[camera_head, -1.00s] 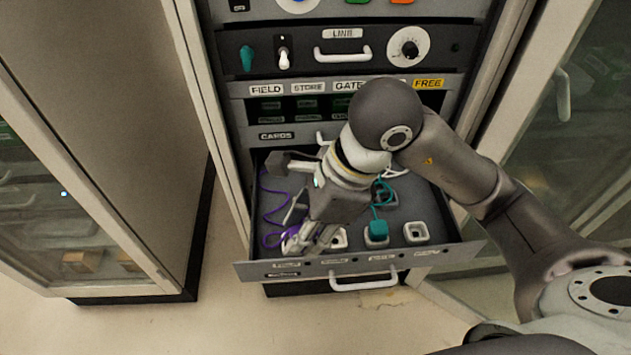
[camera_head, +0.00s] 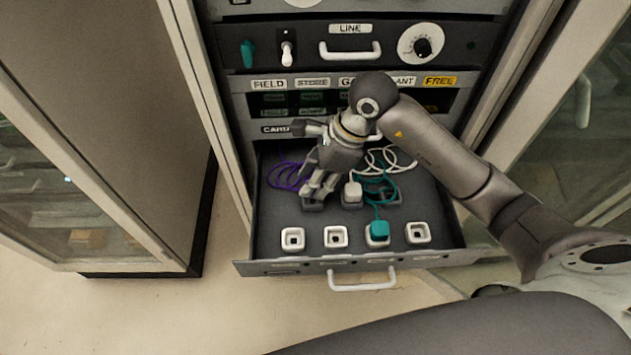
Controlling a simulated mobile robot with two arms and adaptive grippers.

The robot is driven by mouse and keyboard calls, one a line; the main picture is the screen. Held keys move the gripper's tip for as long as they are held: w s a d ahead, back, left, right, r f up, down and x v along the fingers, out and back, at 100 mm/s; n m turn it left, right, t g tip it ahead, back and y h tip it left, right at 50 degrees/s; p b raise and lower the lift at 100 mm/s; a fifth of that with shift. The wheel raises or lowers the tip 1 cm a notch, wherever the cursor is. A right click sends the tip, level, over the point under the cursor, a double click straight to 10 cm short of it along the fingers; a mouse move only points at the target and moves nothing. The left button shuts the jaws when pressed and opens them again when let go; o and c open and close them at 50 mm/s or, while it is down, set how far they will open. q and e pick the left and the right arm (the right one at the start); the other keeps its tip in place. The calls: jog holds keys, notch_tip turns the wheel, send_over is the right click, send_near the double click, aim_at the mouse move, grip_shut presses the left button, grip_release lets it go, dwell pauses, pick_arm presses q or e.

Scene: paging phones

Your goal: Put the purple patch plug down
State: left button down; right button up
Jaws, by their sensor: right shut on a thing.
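My right gripper (camera_head: 312,190) reaches down into the open drawer (camera_head: 262,222). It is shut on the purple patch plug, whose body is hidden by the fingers. The purple cord (camera_head: 284,176) coils just left of the gripper. The fingertips are low over a dark holder (camera_head: 313,206) in the row behind the sockets; I cannot tell whether the plug touches it. The front-left socket (camera_head: 292,239) is empty. My left gripper is not in view.
A white plug (camera_head: 352,192) stands in the holder row, close right of the gripper. A teal plug (camera_head: 379,230) sits in the third socket; its holder (camera_head: 388,199) is empty. The second socket (camera_head: 335,237) and fourth socket (camera_head: 418,233) are empty. The drawer handle (camera_head: 362,281) juts forward.

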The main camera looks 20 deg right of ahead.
jog(key=shift+w+d+f, duration=0.1)
jog(key=shift+w+f, duration=0.35)
jog(key=shift+f, duration=0.05)
notch_tip(320, 180, down, 2)
jog(key=shift+w+d+f+p, duration=0.1)
jog(key=shift+p, duration=0.45)
jog(key=shift+f, duration=0.55)
jog(key=shift+f+b, duration=0.3)
jog(key=shift+f, duration=0.05)
jog(key=o, duration=1)
jog(key=shift+r, duration=0.1)
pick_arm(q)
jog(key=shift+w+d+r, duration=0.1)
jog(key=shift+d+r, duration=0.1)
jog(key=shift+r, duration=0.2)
